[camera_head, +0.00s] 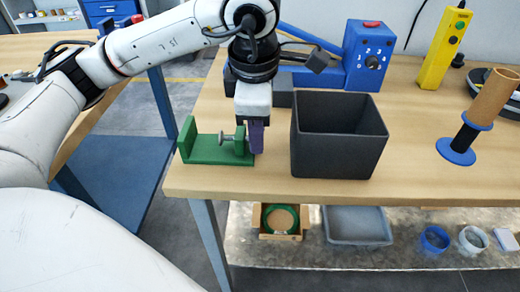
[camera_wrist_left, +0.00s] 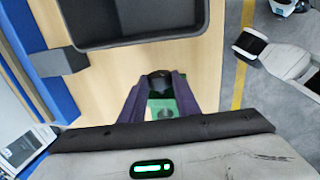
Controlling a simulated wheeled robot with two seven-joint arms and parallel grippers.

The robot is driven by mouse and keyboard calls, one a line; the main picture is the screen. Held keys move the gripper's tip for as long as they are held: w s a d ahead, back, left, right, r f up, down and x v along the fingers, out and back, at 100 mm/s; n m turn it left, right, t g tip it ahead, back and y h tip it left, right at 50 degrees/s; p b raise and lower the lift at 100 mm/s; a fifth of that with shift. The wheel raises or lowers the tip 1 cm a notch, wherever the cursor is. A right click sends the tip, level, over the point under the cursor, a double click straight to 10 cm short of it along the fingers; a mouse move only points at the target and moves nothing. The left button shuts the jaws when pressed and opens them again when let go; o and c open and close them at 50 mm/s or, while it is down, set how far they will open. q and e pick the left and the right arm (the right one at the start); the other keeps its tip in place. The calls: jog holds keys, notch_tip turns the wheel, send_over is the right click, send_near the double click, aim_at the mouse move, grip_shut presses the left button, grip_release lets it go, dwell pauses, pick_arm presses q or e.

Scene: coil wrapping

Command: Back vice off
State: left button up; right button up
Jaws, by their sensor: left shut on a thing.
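The green vice (camera_head: 207,150) stands near the front left edge of the workbench, with a grey screw (camera_head: 229,138) across it. My left gripper (camera_head: 255,142) comes down from above onto the vice's right end, its purple fingers shut on it. In the left wrist view the fingers (camera_wrist_left: 160,103) stand either side of a dark round part and the green vice (camera_wrist_left: 161,108) shows between them. The exact part in the grip is partly hidden by the fingers. My right gripper is not in view.
A dark open bin (camera_head: 337,162) stands close to the right of my left gripper. A blue machine (camera_head: 367,58) with a dial is behind it. A yellow control box (camera_head: 444,50) and a blue-flanged spool (camera_head: 464,143) stand further right. The bench front edge is close to the vice.

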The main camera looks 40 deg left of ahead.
pick_arm(q)
jog(key=shift+f+t, duration=0.2)
jog(key=shift+t, duration=0.2)
jog(key=shift+r+y, duration=0.2)
jog(key=shift+y, duration=0.1)
jog(key=shift+s+f+t+b, duration=0.15)
jog(key=shift+f+t+b, duration=0.3)
jog(key=shift+b, duration=0.55)
jog(key=shift+s+d+r+t+y+b, duration=0.1)
jog(key=shift+r+t+y+b, duration=0.05)
jog(key=shift+t+y+b, duration=0.3)
jog(key=shift+s+r+t+y, duration=0.1)
jog(key=shift+s+t+y, duration=0.05)
jog(key=shift+t+y, duration=0.5)
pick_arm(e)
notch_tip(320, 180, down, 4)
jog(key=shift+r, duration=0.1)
